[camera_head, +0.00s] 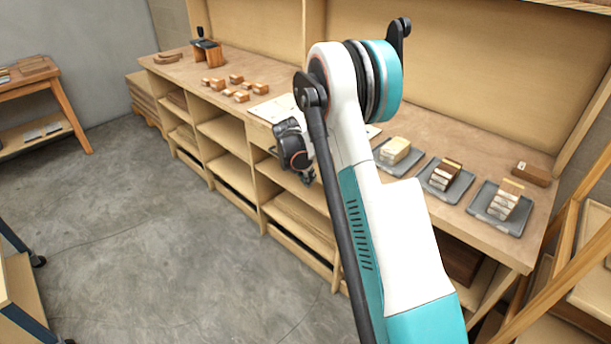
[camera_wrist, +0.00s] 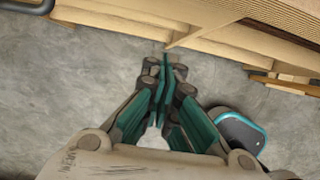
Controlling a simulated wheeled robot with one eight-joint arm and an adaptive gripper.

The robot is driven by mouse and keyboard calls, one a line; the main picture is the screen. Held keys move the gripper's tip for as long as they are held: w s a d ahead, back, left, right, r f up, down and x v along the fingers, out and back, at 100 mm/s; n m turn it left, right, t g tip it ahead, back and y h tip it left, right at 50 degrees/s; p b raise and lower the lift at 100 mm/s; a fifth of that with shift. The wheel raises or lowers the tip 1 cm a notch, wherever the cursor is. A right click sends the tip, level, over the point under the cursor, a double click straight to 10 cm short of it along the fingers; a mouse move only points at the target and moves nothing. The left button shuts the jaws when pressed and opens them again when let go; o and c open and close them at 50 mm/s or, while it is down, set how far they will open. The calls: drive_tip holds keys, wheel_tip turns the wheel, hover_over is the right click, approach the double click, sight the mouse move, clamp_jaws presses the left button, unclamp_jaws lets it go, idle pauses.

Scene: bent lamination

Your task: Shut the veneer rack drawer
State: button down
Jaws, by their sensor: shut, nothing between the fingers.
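The wooden bench (camera_head: 232,112) runs along the wall with open compartments below, some holding flat wooden sheets (camera_head: 300,215). A pale wooden front (camera_head: 259,135) sits just under the bench top beside my gripper; I cannot tell if it is the veneer rack drawer or how far out it stands. My gripper (camera_wrist: 165,62) is shut and empty, its teal fingers together, pointing towards a wooden edge (camera_wrist: 190,38) in the wrist view. Ribbed wooden layers (camera_wrist: 270,42) lie beyond it at upper right. In the head view my arm hides the middle of the bench.
Small wooden blocks (camera_head: 236,79) stand on the bench's left part. Grey trays (camera_head: 445,190) with stacked pieces stand on its right part. A wooden side table (camera_head: 62,105) is at far left. The grey floor (camera_head: 180,240) in front is open. A timber frame (camera_head: 560,250) stands at right.

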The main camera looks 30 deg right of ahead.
sight(318, 176)
drive_tip(key=shift+w+d+f+b, duration=0.25)
drive_tip(key=shift+d+f+b, duration=0.1)
drive_tip(key=shift+d, duration=0.4)
drive_tip(key=shift+w+d+f+b, duration=0.2)
drive_tip(key=shift+d+f+b, duration=0.1)
drive_tip(key=shift+d, duration=0.5)
drive_tip(key=shift+w+d+f+b, duration=0.25)
drive_tip(key=shift+d+f+b, duration=0.1)
drive_tip(key=shift+d, duration=0.4)
